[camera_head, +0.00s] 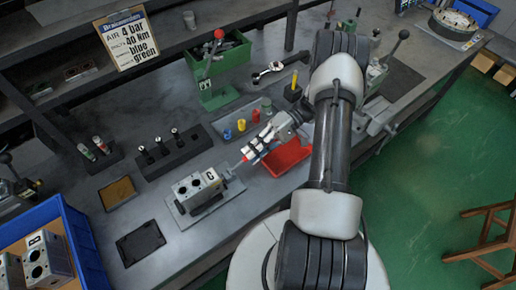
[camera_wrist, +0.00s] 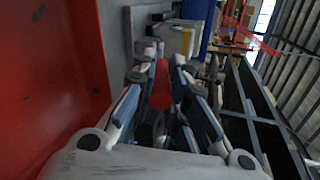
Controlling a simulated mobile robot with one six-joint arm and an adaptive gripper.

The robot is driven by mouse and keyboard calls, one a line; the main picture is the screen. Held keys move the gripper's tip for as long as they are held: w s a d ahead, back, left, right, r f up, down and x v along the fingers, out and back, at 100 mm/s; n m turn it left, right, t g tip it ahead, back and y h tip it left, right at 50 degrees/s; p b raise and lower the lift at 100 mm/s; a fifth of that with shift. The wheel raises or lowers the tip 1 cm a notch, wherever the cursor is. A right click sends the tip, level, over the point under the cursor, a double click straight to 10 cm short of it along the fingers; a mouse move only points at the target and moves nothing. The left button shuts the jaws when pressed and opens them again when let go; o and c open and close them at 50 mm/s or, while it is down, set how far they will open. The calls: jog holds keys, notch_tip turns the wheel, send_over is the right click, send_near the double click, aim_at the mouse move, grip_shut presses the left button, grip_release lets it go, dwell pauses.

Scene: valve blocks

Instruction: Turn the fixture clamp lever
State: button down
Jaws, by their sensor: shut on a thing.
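A grey valve block marked C (camera_head: 197,189) sits on a flat fixture plate (camera_head: 222,197) near the bench's front edge. The fixture clamp lever has a red handle; in the wrist view the red handle (camera_wrist: 160,86) lies between my gripper's fingers. My gripper (camera_head: 251,154) reaches in from the right, just right of the block, and is shut on that handle. It also shows in the wrist view (camera_wrist: 163,100). In the head view the fingers hide most of the lever. The block's grey side (camera_wrist: 178,42) shows ahead of the fingers in the wrist view.
A red tray (camera_head: 291,158) lies close beside my gripper and fills the left of the wrist view (camera_wrist: 45,80). Small coloured cups (camera_head: 241,125) and a black holder with pins (camera_head: 175,153) stand behind. A blue crate (camera_head: 82,238) holds more blocks at left. A green lever press (camera_head: 212,90) stands farther back.

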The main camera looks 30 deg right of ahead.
jog(key=shift+w, duration=0.15)
jog(key=c, duration=1.6)
grip_release()
jog(key=shift+f, duration=0.1)
jog(key=shift+o, duration=0.2)
jog(key=shift+d, duration=0.1)
jog(key=v, duration=0.7)
jog(key=shift+d, duration=0.15)
